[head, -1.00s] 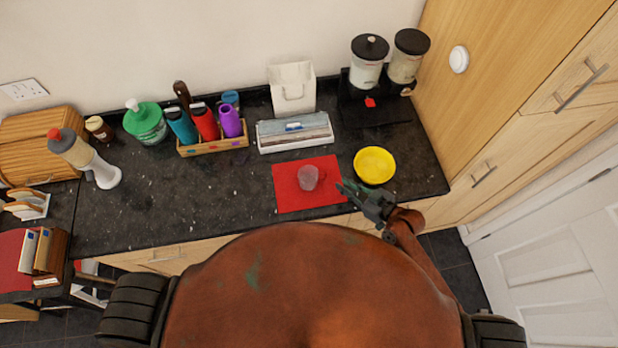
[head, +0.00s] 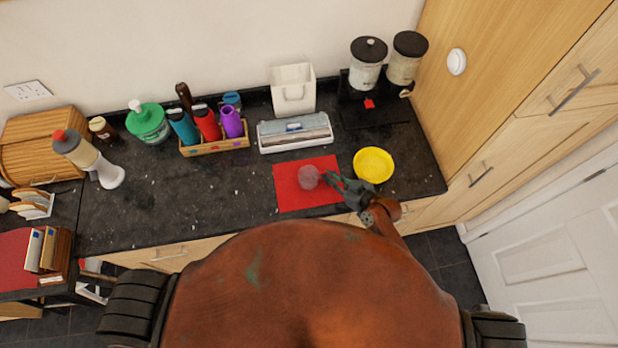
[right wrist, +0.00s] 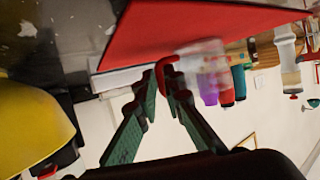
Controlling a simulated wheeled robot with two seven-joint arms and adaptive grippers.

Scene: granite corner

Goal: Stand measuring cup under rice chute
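The clear measuring cup (head: 308,177) stands on the red mat (head: 290,197) near the counter's front. In the right wrist view the cup (right wrist: 203,62) is see-through, with a red handle (right wrist: 168,72) towards my fingers. My right gripper (head: 334,181) is just right of the cup. In the right wrist view its green fingers (right wrist: 161,82) are apart, with the handle at their tips; I cannot tell whether they touch it. Two black-lidded dispensers, the left (head: 367,68) with a red tab and the right (head: 406,60), stand at the back right. My left gripper is out of view.
A yellow bowl (head: 373,165) stands close right of my right gripper. Behind the mat are a white box (head: 295,147) and a white bin (head: 293,92). The black base (head: 375,115) before the dispensers looks clear. A bottle rack (head: 215,145) stands further left.

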